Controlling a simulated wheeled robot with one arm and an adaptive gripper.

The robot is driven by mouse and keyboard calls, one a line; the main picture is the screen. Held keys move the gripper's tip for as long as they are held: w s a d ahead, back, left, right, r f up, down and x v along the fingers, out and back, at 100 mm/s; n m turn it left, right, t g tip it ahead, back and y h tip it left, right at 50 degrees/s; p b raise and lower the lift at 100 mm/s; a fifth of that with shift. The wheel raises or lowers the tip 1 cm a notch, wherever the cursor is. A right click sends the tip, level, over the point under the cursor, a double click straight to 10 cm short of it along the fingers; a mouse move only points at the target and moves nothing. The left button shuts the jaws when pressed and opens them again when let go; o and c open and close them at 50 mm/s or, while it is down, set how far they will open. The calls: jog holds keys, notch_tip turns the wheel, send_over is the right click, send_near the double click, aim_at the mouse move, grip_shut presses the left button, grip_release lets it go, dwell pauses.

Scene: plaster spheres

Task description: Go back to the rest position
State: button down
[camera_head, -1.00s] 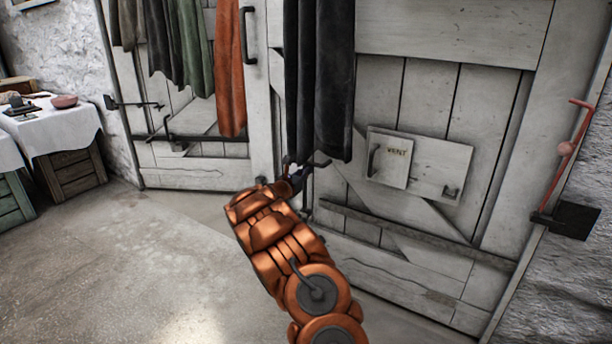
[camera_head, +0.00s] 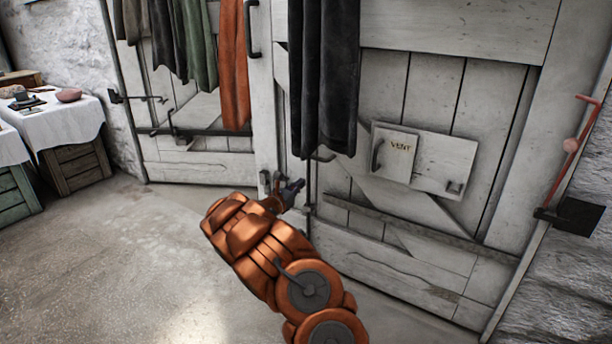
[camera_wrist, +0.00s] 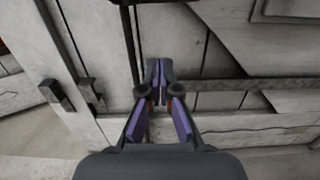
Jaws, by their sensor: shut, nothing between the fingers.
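My gripper (camera_head: 296,187) is at the end of my copper-coloured arm, low in front of the white plank doors. In the wrist view my gripper (camera_wrist: 159,70) has its dark, purple-padded fingers together, with nothing between them. The right door (camera_head: 436,90) fills the background behind it. A dark vertical rod (camera_wrist: 128,40) on the door shows just beyond and left of the fingertips. Whether the fingers touch the door cannot be told, but they hold nothing.
Dark cloths (camera_head: 325,80) hang above my gripper, and an orange cloth (camera_head: 234,65) hangs to the left. A red lever (camera_head: 573,145) is at far right. A draped table (camera_head: 62,122) stands far left. The floor (camera_head: 120,260) at left is clear.

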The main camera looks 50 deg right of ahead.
jog(key=shift+s+a+f+p, duration=0.15)
jog(key=shift+a+p, duration=0.25)
jog(key=shift+a, duration=1.5)
